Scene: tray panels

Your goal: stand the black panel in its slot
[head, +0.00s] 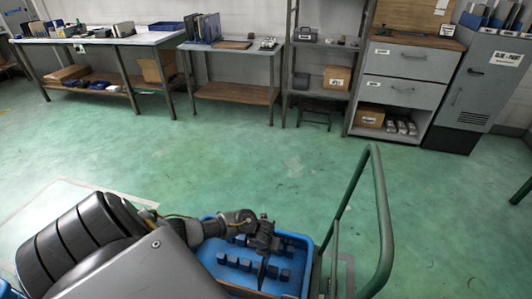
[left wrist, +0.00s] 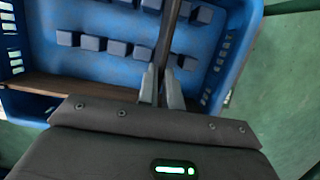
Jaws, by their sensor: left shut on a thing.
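The black panel (left wrist: 170,38) shows edge-on in the left wrist view as a thin dark strip between my left gripper's fingers (left wrist: 161,88). In the head view it is a thin dark upright sliver (head: 263,272) below my left gripper (head: 263,243). My left gripper is shut on it, over the blue tray (head: 308,262). Rows of dark blue-grey blocks (left wrist: 117,48) stand on the tray floor, on both sides of the panel. Whether the panel's lower edge is in a slot between blocks is hidden. My right gripper is not in view.
The tray sits on a trolley with a green tubular handle (head: 384,215) rising close on its right. A brown board (left wrist: 75,88) shows by the tray's near side. Tables, shelves and cabinets line the far wall. The green floor between is clear.

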